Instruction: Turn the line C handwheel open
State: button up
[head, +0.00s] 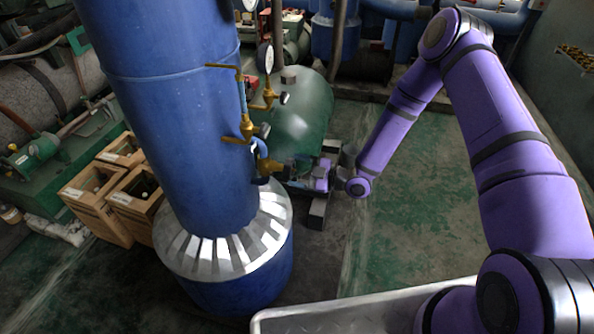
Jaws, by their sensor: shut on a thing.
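A tall blue column (190,120) carries brass valves and pipework on its right side. The lowest brass valve (267,165) is beside my gripper (284,171), with dark and blue fittings around it. My gripper reaches in from the right, roughly level, and its jaws are shut at this valve's outer end. The handwheel between the jaws is mostly hidden by them and very small here. I cannot read any line label. Another brass valve (247,127) sits just above on the column.
A green tank (300,115) lies behind my gripper. Round gauges (265,58) stand above the valves. Wooden crates (100,200) stand left of the column. A pale tray edge (350,308) is at the front. Green floor (420,225) is clear to the right.

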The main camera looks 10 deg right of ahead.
jog(key=n, duration=0.3)
jog(key=shift+n, duration=0.4)
jog(key=shift+n, duration=0.4)
jog(key=n, duration=0.4)
jog(key=n, duration=0.4)
jog(key=shift+n, duration=0.4)
